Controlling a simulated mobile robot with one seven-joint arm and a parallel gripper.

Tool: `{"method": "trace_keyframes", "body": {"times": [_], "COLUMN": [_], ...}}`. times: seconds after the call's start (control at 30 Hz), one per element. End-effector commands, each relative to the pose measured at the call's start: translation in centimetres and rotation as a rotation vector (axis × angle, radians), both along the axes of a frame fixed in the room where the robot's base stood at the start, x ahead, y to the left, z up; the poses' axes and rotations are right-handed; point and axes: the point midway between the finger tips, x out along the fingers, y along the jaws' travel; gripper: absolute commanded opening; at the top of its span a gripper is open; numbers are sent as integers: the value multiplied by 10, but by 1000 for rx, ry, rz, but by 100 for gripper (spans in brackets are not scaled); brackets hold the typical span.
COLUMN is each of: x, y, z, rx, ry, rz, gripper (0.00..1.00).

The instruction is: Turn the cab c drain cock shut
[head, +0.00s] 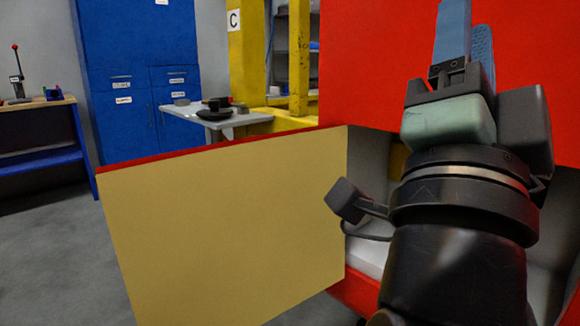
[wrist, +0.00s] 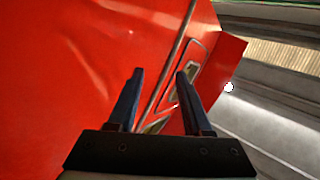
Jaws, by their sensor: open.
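My gripper (head: 466,28) is raised in front of the red nosecone (head: 360,60) at the upper right of the head view, its blue fingers pointing up. In the wrist view my gripper (wrist: 160,72) is open, with nothing between its fingers. Behind the fingers lies a red panel (wrist: 80,60) with a seam and a recessed, rounded latch plate (wrist: 190,72). I cannot make out the drain cock in either view. The opening below the red front, with pale walls, is largely hidden by my arm.
An open hatch door (head: 230,230), beige inside with a red edge, stands out to the left of my arm. Behind are a grey table (head: 180,112), a blue cabinet (head: 125,60), a yellow frame (head: 250,50) with a C sign (head: 234,20), and a bench (head: 40,103). Grey floor is free at left.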

Motion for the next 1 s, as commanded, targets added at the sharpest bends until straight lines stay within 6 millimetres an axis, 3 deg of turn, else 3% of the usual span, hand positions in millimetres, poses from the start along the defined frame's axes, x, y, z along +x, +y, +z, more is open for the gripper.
{"method": "trace_keyframes", "body": {"times": [0.1,0.37,0.43,0.67,1.0], "x": [-12,-37,-37,-37,-36], "y": [50,139,140,140,140], "z": [9,2,28,84,188], "rx": [-274,-740,-753,-749,-748], "ry": [66,130,130,129,129], "rz": [-112,-313,-324,-320,-319], "gripper": [50,50,50,50,50]}}
